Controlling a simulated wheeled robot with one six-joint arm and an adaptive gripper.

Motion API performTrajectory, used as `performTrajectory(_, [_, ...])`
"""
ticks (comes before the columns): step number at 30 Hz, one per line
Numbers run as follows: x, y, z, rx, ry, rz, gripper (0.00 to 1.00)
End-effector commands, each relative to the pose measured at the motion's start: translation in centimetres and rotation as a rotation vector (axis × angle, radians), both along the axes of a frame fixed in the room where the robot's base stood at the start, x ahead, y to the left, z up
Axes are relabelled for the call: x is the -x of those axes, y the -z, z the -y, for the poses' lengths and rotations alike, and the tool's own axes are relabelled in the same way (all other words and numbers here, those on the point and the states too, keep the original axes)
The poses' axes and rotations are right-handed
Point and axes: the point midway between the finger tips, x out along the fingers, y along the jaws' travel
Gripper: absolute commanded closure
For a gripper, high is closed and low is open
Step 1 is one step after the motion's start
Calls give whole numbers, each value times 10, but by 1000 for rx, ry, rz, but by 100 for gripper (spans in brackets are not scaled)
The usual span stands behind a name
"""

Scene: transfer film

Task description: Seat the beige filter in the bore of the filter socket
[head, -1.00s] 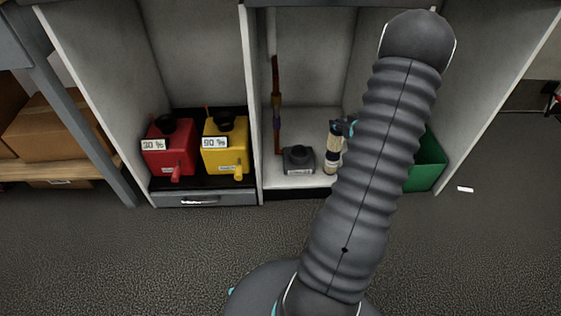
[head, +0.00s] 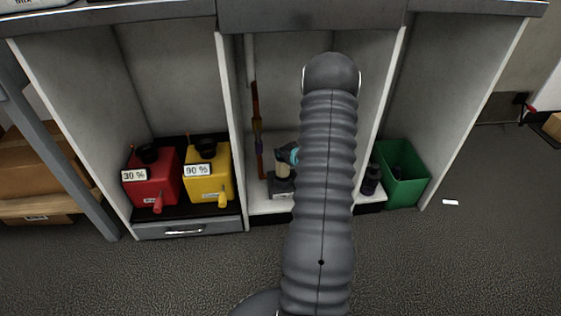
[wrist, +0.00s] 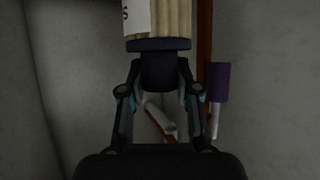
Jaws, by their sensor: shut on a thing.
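The beige filter (head: 283,171) hangs upright below my gripper (head: 288,154) in the head view, directly over the dark filter socket (head: 282,189). Its lower end meets the socket in the picture; I cannot tell whether it is in the bore or just above it. In the wrist view my gripper (wrist: 160,78) is shut on the dark top of the filter, whose ribbed beige body (wrist: 172,20) and white label fill the top edge. The socket is not visible there. My arm hides the area right of the filter.
A brown and purple rod (head: 258,130) stands left of the socket, close by. Red (head: 165,183) and yellow (head: 220,186) containers sit in the left bay. A dark bottle (head: 371,182) and green bin (head: 404,188) are at the right. A divider wall (head: 232,120) separates the bays.

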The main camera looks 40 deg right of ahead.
Motion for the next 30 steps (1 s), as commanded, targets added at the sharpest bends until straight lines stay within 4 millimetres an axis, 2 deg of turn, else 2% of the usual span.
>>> performTrajectory(10, [-1, 39, -1, -2, -1, -1, 100])
performTrajectory(22, [0, 44, -1, 0, -1, 1, 100])
performTrajectory(23, [0, 43, -1, 0, -1, 0, 63])
performTrajectory(25, [0, 43, -1, 0, -1, 0, 46])
performTrajectory(26, [0, 43, -1, 0, -1, 0, 43])
performTrajectory(30, [0, 43, -1, 0, -1, 0, 43])
